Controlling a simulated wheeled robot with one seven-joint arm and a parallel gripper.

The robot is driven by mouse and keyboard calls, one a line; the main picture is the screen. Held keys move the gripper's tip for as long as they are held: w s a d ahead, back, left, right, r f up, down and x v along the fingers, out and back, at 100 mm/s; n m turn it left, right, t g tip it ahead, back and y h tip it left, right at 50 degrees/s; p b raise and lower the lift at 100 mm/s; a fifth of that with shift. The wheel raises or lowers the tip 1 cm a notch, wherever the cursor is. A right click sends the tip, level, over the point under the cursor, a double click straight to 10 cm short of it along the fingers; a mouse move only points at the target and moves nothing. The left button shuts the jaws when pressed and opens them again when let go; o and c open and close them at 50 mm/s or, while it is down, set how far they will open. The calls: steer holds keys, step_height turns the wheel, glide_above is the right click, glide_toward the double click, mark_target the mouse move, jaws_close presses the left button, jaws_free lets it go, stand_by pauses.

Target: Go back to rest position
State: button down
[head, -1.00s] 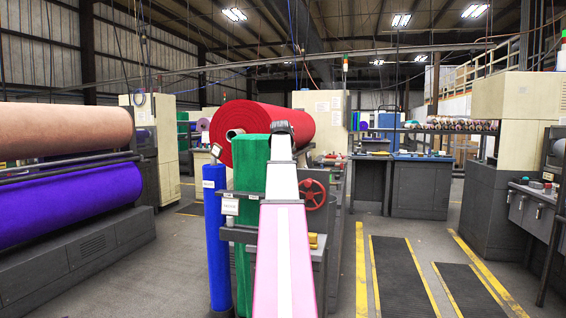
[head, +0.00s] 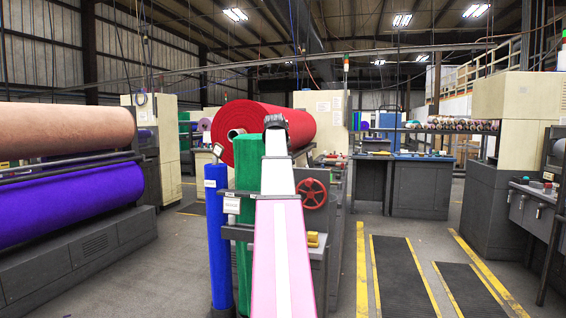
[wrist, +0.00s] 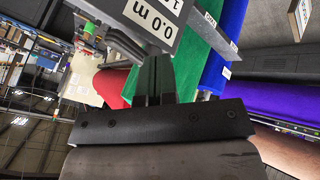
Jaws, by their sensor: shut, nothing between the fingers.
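My pink and white arm reaches forward in the head view, its dark wrist end in front of the red felt roll (head: 285,124). In the wrist view my gripper (wrist: 158,65) is shut, its two dark fingers together with nothing between them. Beyond the fingers the green felt roll (wrist: 205,45) and the blue felt roll (wrist: 228,40) show, with white labels. In the head view the green roll (head: 243,175) and the blue roll (head: 218,240) stand upright, left of my arm. A grey sign reading "0.0 m" (wrist: 150,18) is close to the fingertips in the wrist view.
A machine with a red handwheel (head: 313,193) stands just right of my arm. Large peach (head: 65,131) and purple (head: 70,202) rolls lie on a machine at left. Striped floor mats (head: 404,275) and open floor lie at right.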

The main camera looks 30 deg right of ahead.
steer(key=v, duration=0.7)
steer(key=shift+s, duration=0.2)
